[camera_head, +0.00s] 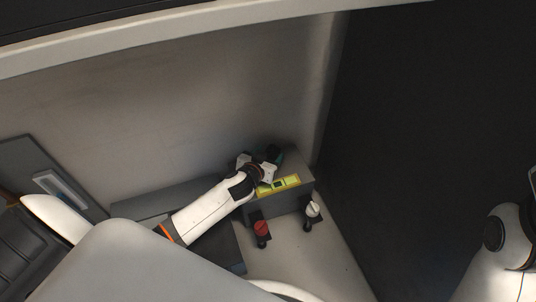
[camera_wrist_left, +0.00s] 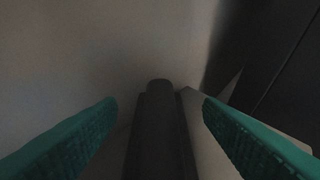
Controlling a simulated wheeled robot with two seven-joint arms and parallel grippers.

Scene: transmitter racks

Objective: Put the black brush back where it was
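My left gripper (camera_head: 264,158) is at the grey box in the head view, above its back part. In the left wrist view its two green fingers (camera_wrist_left: 160,103) are spread wide. A dark rounded bar (camera_wrist_left: 158,130), which may be the black brush, stands between them with a gap on both sides. In the head view the gripper hides this spot, so I cannot make out the brush there. My right arm (camera_head: 508,235) shows at the right edge, with its gripper out of view.
The grey box (camera_head: 290,196) bears a yellow label (camera_head: 279,185). A red-topped knob (camera_head: 261,228) and a white-topped knob (camera_head: 313,209) stand at its front. A pale wall (camera_head: 180,120) rises behind, and a dark panel (camera_head: 430,130) stands to the right.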

